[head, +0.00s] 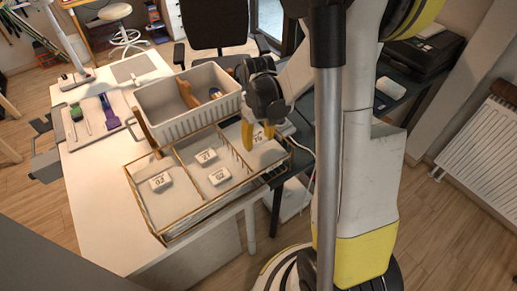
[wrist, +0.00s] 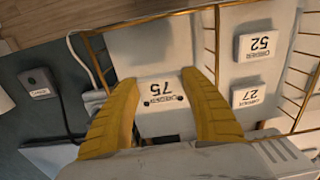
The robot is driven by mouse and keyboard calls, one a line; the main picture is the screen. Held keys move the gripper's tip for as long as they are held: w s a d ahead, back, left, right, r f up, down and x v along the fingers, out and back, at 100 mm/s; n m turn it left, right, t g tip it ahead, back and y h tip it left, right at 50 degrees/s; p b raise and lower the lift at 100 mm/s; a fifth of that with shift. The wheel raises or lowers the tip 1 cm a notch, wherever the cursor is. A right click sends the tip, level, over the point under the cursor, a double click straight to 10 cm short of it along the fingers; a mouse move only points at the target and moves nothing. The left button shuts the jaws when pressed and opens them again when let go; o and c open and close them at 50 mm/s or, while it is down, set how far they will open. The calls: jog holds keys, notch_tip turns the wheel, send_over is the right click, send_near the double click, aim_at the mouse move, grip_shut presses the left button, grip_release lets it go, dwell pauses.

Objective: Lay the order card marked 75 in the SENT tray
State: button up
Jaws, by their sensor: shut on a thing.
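My gripper (head: 258,136) is over the right compartment of the wire-railed tray (head: 168,231). Its yellow fingers also show in the wrist view (wrist: 162,105), shut on the sides of the white order card marked 75 (wrist: 165,117). In the head view the card (head: 258,142) is partly covered by the fingers. I cannot tell whether it touches the compartment floor. The cards marked 52 (wrist: 259,45) and 27 (wrist: 250,96) lie in the neighbouring middle compartment. Another card (head: 160,182) lies in the left compartment. No SENT label is readable.
A white slatted bin (head: 195,122) with tools in it stands right behind the tray. Thin wire dividers (head: 238,158) separate the compartments. A board with coloured tools (head: 100,120) lies at left. A dark device (wrist: 38,84) and cable lie beside the tray.

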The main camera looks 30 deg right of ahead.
aim_at(259, 151)
jog(key=shift+f+b, duration=0.75)
jog(key=shift+f, duration=1.15)
jog(key=shift+f+b, duration=0.3)
jog(key=o, duration=0.8)
jog(key=shift+r, duration=0.1)
jog(key=shift+r, duration=0.1)
